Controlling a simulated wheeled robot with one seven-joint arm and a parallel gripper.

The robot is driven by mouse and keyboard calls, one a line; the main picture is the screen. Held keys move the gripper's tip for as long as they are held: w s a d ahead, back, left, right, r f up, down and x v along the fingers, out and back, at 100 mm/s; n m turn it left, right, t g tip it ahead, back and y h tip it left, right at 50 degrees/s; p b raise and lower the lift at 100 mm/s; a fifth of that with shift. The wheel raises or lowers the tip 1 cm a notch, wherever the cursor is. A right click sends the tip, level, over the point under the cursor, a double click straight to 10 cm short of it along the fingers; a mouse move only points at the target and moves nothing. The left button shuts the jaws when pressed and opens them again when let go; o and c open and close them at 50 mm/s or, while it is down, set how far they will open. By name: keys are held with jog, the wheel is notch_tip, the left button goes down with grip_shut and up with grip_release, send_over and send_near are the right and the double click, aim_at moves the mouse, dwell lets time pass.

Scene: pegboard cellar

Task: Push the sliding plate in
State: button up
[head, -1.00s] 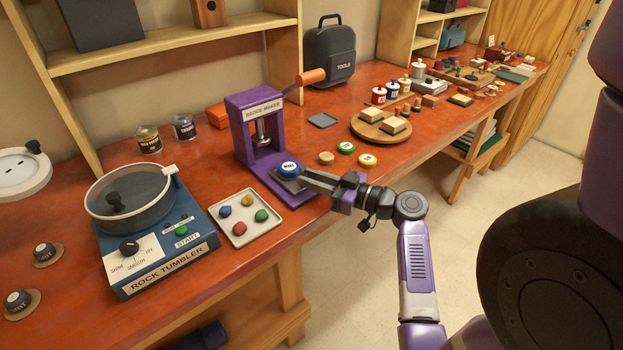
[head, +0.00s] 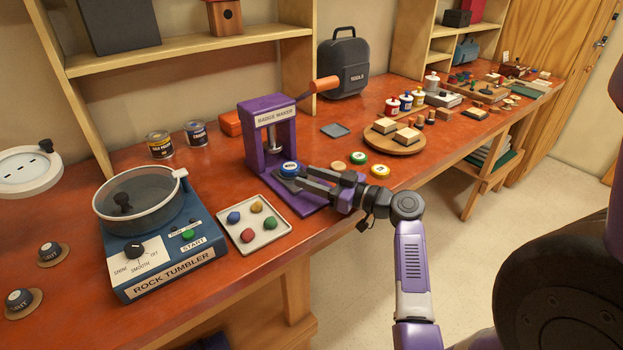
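The purple badge maker (head: 251,137) stands on the bench with its orange-tipped lever (head: 325,84) raised to the right. A blue round badge piece (head: 289,169) sits on the dark sliding plate (head: 284,185), on the purple base in front of the press post. The plate is out in front of the press, not under its silver ram (head: 271,138). My gripper (head: 301,178) is at the front right of the plate, its two fingers apart with a gap between them. The fingertips are close to the plate and badge piece; contact cannot be told.
A white tray (head: 279,233) with several coloured stones lies just left of the base. The rock tumbler (head: 160,250) is farther left. Loose badges, one green-rimmed (head: 357,158) and one yellow-rimmed (head: 380,171), lie right of the press, near my wrist.

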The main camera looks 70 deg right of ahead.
jog(key=shift+s+a+b, duration=0.2)
jog(key=shift+s+b, duration=0.05)
jog(key=shift+s, duration=1.05)
jog(key=shift+s+a+b, duration=0.25)
jog(key=shift+s, duration=1.05)
jog(key=shift+s+a+b, duration=0.2)
jog(key=shift+s+b, duration=0.05)
jog(key=shift+s, duration=1.05)
